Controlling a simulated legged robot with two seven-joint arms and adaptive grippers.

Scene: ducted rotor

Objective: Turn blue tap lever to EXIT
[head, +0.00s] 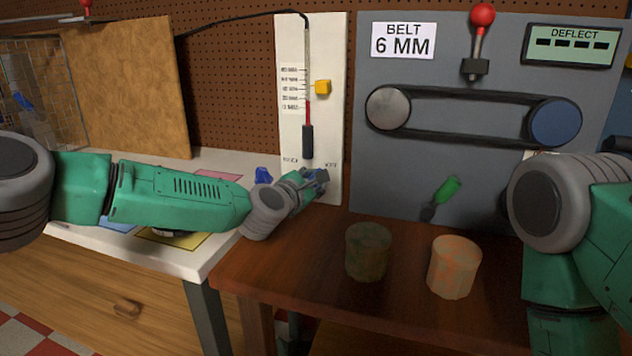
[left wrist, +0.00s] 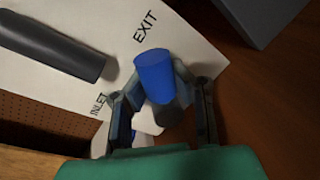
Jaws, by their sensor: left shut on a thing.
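The blue tap lever (left wrist: 154,72) shows in the left wrist view as a blue cylinder end between the two fingers of my left gripper (left wrist: 162,95), which is shut on it. The EXIT label (left wrist: 145,27) is just above the lever, and the INLET label (left wrist: 98,105) is to the lower left. In the head view my left gripper (head: 317,180) is at the foot of the white gauge panel (head: 333,130). It mostly hides the lever there. My right gripper is not in view; only part of that arm shows at the right.
A dark cylinder (left wrist: 50,45) ends the gauge tube above the tap. A dark mottled pot (head: 368,252) and an orange pot (head: 454,267) stand on the brown bench, right of my left gripper. A blue object (head: 263,175) lies on the white table.

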